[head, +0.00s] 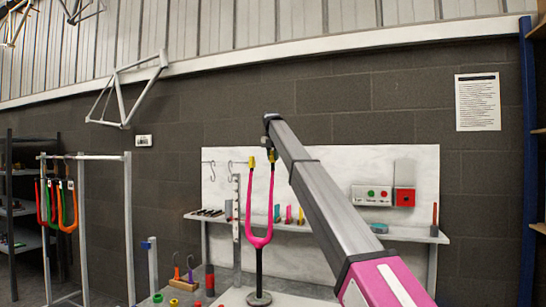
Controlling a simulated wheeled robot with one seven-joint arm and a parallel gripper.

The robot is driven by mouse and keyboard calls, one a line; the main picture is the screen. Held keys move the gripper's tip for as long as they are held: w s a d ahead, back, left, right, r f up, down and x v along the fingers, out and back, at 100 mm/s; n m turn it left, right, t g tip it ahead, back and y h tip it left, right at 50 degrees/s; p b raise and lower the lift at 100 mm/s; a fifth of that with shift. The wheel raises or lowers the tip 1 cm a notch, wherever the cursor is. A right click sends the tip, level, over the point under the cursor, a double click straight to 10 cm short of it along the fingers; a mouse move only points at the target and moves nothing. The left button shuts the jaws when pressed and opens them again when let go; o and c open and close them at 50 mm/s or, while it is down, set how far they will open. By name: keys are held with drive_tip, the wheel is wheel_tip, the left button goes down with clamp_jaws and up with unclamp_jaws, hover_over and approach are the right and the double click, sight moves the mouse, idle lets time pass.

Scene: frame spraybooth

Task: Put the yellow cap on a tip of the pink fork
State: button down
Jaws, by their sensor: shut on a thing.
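The pink fork (259,241) stands upright with its two tips up, on a dark post with a round base (259,298). Its left tip carries a yellow cap (252,162). My gripper (270,148) is at the right tip, at the far end of my grey and pink arm. It is shut on a second yellow cap (272,156), which is small and partly hidden by the fingers. This cap is at the top of the right tip; I cannot tell whether it is seated on it or just above it.
At left a white rack (128,200) holds orange, green and red forks (67,206). Rolls of tape (158,298) lie at the lower left.

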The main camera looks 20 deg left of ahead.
drive_tip(key=shift+f, duration=1.35)
drive_tip(key=c, duration=0.9)
unclamp_jaws()
drive_tip(key=shift+r, duration=0.15)
